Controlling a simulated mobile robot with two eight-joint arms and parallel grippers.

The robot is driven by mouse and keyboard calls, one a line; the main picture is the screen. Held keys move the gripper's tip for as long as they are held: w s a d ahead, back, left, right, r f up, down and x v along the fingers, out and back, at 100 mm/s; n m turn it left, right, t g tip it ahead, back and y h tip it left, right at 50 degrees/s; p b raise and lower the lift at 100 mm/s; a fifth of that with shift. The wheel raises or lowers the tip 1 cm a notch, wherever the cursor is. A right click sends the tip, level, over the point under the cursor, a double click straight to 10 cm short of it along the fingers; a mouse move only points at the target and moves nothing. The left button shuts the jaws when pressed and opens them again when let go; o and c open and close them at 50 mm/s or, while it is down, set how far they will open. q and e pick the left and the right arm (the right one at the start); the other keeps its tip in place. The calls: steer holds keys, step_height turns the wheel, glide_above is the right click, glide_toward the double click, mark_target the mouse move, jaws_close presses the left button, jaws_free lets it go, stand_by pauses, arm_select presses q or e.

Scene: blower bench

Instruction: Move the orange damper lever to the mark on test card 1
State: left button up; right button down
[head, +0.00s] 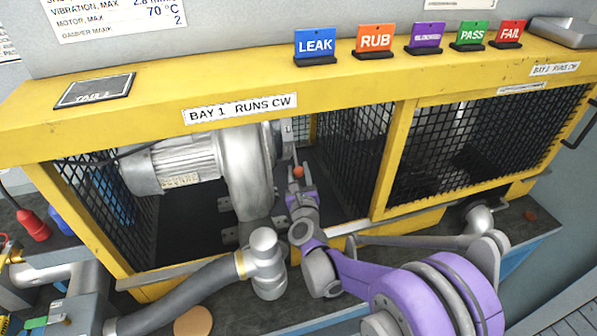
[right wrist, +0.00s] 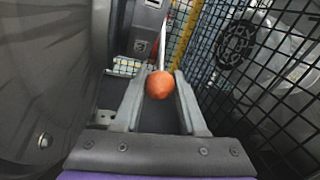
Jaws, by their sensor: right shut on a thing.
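The orange damper lever knob (head: 298,172) shows inside the left bay of the yellow cage, right of the silver blower. In the right wrist view the round orange knob (right wrist: 160,85) sits between my fingertips, with a thin pale rod running up behind it. My right gripper (head: 297,178) reaches into the bay and is shut on the knob. The test card (head: 118,25) on the back wall is cut off at the top; it reads "DAMPER MARK 2" at its bottom line. The damper scale is too small to read. My left gripper is not in view.
The blower housing (head: 245,170) stands close left of my right gripper. Black mesh (right wrist: 270,80) is close on its right. A grey hose (head: 180,297) crosses in front of the bay.

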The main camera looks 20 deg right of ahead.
steer(key=shift+r, duration=0.1)
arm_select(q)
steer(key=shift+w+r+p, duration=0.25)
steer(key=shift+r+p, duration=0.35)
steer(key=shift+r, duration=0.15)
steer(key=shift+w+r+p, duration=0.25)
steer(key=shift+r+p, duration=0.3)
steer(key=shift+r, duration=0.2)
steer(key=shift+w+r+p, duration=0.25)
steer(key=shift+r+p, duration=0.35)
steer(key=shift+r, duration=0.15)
arm_select(e)
steer(key=s+r, duration=0.3)
steer(key=r, duration=0.4)
steer(key=shift+s, duration=0.2)
steer(key=shift+d+r, duration=0.1)
steer(key=shift+c, duration=2.4)
jaws_free()
steer(key=shift+s, duration=0.15)
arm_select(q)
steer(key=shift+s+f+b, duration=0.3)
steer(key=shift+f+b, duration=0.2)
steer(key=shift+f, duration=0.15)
arm_select(e)
steer(key=s+a, duration=0.1)
steer(key=s, duration=0.9)
steer(key=shift+s+a, duration=0.2)
steer(key=shift+a, duration=0.2)
